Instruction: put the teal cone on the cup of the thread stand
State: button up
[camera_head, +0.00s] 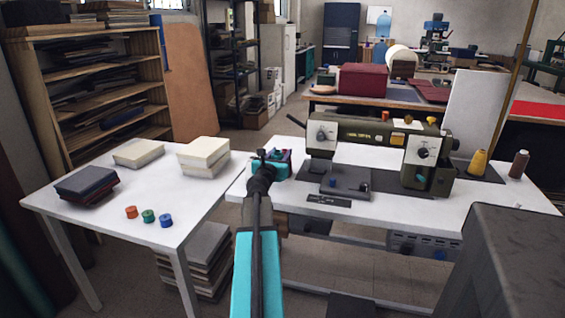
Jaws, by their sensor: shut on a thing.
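My gripper (283,156) is at the far end of my teal arm, over the left end of the sewing table. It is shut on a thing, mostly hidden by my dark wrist. Teal surfaces show around the wrist, but I cannot clearly separate the teal cone from my own teal parts. A mustard cone (478,163) stands upright at the right of the sewing table.
An olive sewing machine (365,130) stands just right of my gripper. The left white table (105,210) holds dark covers (86,184), cream blocks (203,156) and small orange, green and blue spools (148,216). A dark grey box shape fills the lower right.

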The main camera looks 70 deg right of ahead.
jog(key=shift+d+f+b, duration=0.15)
jog(key=shift+f+b, duration=0.75)
jog(key=shift+d+f+b, duration=0.1)
jog(key=shift+f+b, duration=0.75)
jog(key=shift+f, duration=0.05)
jog(key=shift+f, duration=0.1)
jog(key=o, duration=1.1)
jog(key=shift+a, duration=0.1)
jog(key=shift+s+a, duration=0.15)
jog(key=shift+a, duration=1.8)
jog(key=shift+s+a, duration=0.15)
jog(key=shift+a, duration=1.85)
jog(key=shift+s+a, duration=0.15)
jog(key=shift+a, duration=1.8)
jog(key=shift+o, duration=0.2)
